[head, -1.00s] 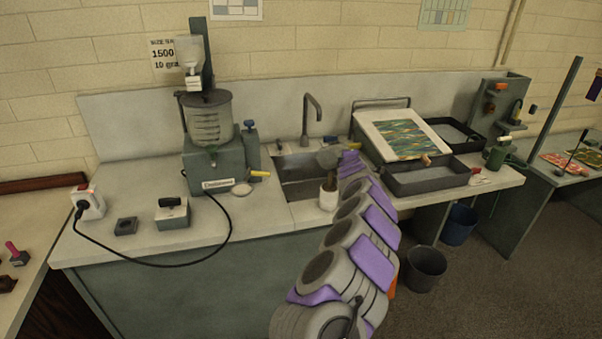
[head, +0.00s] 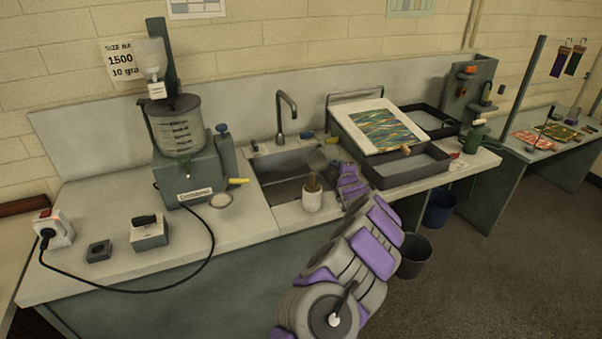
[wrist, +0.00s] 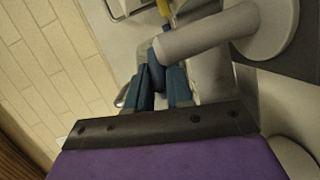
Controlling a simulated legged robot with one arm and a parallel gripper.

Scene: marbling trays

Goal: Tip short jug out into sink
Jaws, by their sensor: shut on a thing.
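The sink (head: 285,187) is a grey rectangular basin set in the counter, with a bent grey tap (head: 283,115) behind it. In the head view my arm hides my gripper at the right side of the sink. In the wrist view the dark teal fingers of my gripper (wrist: 162,88) are close together.
A white pot (head: 312,199) stands at the sink's front right. A machine with a clear drum (head: 178,130) stands to the left. Dark trays (head: 405,180) and a tilted board with a marbled sheet (head: 350,128) lie to the right.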

